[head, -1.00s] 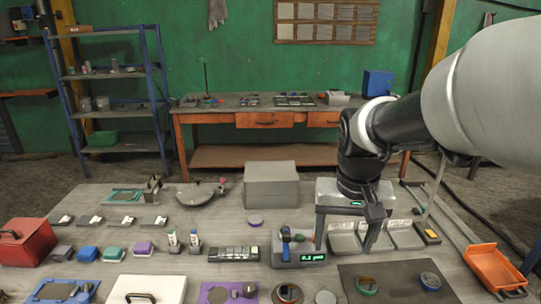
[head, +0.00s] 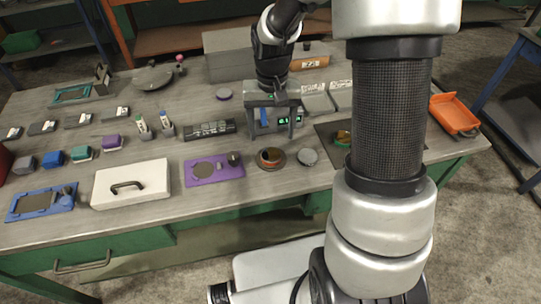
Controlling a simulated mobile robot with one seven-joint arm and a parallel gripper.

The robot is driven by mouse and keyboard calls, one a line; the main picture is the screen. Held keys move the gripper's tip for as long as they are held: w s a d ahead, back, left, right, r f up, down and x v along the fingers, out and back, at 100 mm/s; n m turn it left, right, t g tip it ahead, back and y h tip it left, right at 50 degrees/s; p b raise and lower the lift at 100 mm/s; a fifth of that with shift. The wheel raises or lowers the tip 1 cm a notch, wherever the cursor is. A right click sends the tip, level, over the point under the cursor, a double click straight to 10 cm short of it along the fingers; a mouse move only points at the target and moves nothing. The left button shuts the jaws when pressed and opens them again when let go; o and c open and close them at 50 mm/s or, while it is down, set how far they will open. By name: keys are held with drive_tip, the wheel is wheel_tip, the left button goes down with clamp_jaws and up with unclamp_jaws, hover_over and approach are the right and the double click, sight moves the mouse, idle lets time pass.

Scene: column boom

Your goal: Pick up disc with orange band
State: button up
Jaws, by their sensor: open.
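A round dark disc with what looks like an orange-brown band (head: 270,157) lies on the grey workbench (head: 225,190), near its front edge. A plain grey disc (head: 307,157) lies just to its right. My gripper (head: 273,132) points down, open, with its two fingers apart and nothing seen between them but the things behind. It appears above and behind the banded disc, in front of a small device with a green display (head: 284,121), which it partly hides. I cannot tell its exact height above the bench.
A purple plate (head: 205,170) and a white case with a black handle (head: 131,185) lie left of the disc. A dark mat with a green-rimmed disc (head: 343,138) lies to the right, partly behind my arm. An orange tray (head: 454,114) sits at the right end.

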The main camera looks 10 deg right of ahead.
sight(271, 154)
drive_tip(key=f, duration=0.9)
drive_tip(key=shift+w, duration=0.3)
drive_tip(key=shift+r, duration=0.1)
drive_tip(key=shift+c, duration=0.5)
drive_tip(key=c, duration=1.5)
